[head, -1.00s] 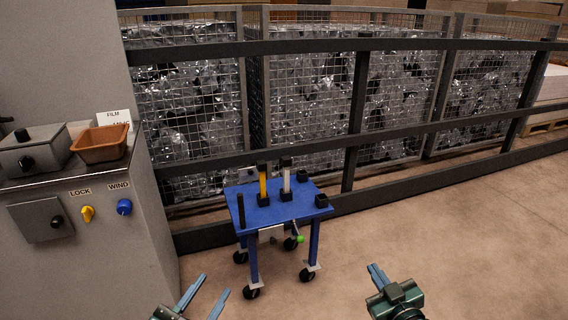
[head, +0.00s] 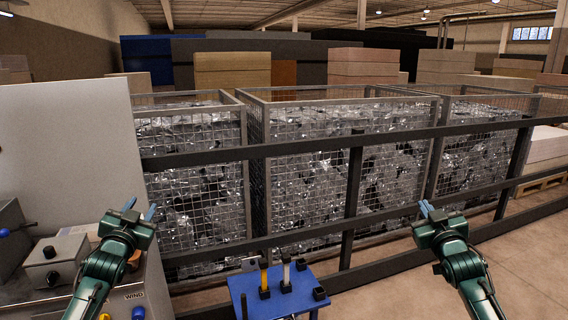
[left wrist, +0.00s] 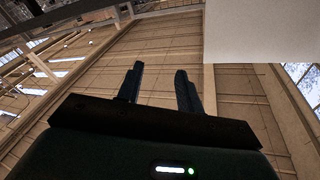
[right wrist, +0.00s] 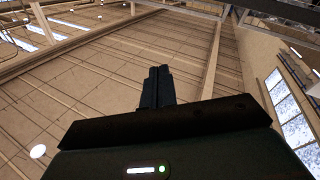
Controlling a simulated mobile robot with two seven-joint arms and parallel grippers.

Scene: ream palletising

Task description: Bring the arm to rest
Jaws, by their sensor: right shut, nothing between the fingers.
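My left gripper (head: 140,208) is raised at the left of the head view, in front of the grey machine panel. Its two fingers stand apart with nothing between them in the left wrist view (left wrist: 158,88). My right gripper (head: 425,208) is raised at the right, in front of the dark rail. Its fingers are together and empty in the right wrist view (right wrist: 157,87). Both wrist cameras look up at the ceiling.
A blue cart (head: 270,299) with upright yellow and white handled tools stands low between my arms. A dark rail fence (head: 355,190) runs across, with wire cages (head: 330,180) of shiny scrap behind. A machine cabinet (head: 150,290) with knobs is at the left.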

